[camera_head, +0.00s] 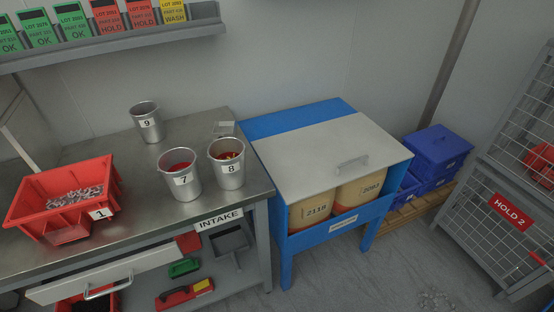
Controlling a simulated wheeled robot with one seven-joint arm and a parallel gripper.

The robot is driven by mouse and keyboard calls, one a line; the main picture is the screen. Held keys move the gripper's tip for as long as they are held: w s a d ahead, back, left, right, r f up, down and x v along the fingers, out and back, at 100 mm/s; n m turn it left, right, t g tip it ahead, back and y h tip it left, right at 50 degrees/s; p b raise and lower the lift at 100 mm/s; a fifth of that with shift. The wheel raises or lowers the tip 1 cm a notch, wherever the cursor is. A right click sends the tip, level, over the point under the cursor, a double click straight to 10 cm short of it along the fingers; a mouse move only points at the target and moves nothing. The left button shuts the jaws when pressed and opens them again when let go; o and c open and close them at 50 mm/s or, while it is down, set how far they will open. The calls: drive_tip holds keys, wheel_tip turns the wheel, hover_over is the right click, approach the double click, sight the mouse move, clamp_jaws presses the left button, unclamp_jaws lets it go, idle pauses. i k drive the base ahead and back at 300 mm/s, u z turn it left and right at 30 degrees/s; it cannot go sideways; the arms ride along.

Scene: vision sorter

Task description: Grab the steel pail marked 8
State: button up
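The steel pail marked 8 (227,176) stands upright near the right end of the steel table (119,149). It has a white label with an 8 and holds something orange-red with lighter bits. The steel pail marked 7 (182,187) stands close on its left, with red contents. The steel pail marked 9 (146,129) stands farther back and to the left. My gripper is not in view.
A red bin marked 1 (36,197) with metal pieces sits on the table's left. A blue cabinet (290,118) with a grey lid stands right of the table. A card rack (120,37) hangs above. An open drawer (105,277) juts out in front.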

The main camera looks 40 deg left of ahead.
sight(226, 155)
drive_tip(key=z, duration=0.1)
drive_tip(key=k, duration=1.7)
drive_tip(key=u, duration=0.75)
drive_tip(key=i, duration=1.7)
drive_tip(key=z, duration=0.05)
